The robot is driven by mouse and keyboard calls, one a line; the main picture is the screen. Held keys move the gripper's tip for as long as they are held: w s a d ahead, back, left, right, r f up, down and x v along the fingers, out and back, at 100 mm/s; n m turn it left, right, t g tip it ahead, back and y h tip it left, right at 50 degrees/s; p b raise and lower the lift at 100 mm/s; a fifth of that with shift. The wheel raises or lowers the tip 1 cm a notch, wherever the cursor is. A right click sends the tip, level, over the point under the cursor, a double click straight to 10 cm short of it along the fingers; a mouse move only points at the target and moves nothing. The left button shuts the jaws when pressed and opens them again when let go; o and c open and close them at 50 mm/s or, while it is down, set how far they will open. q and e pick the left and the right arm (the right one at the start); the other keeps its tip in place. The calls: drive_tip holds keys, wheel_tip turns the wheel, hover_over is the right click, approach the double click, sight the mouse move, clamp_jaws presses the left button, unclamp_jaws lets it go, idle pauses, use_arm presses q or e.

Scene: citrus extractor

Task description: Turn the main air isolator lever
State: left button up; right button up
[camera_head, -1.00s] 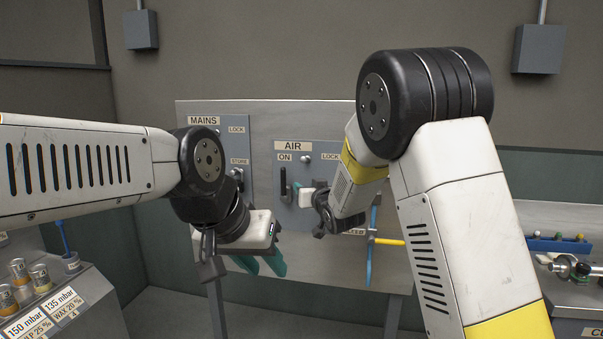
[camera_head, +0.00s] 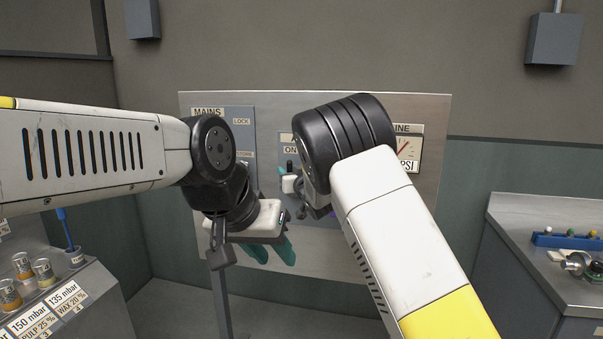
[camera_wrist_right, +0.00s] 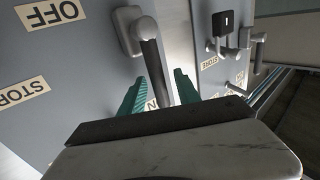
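The air isolator lever (camera_wrist_right: 152,65) has a dark handle on a grey pivot on the AIR plate, by the ON label. In the head view only the lever's dark top (camera_head: 290,165) shows; my right arm covers much of the plate. My right gripper (camera_wrist_right: 160,92) has its teal fingers apart, one on each side of the handle. I cannot tell whether they touch it. The wrist view appears upside down, with an OFF label (camera_wrist_right: 50,12) at its top left. My left gripper (camera_head: 270,252) is open and empty, below and in front of the panel.
The MAINS plate (camera_head: 240,112) is left of the AIR plate, with its own lever partly hidden by my left arm. A pressure gauge (camera_head: 405,150) is right of my right arm. Benches stand at the left (camera_head: 95,285) and right (camera_head: 510,225).

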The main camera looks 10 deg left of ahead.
drive_tip(key=shift+c, duration=0.5)
clamp_jaws()
idle(0.8)
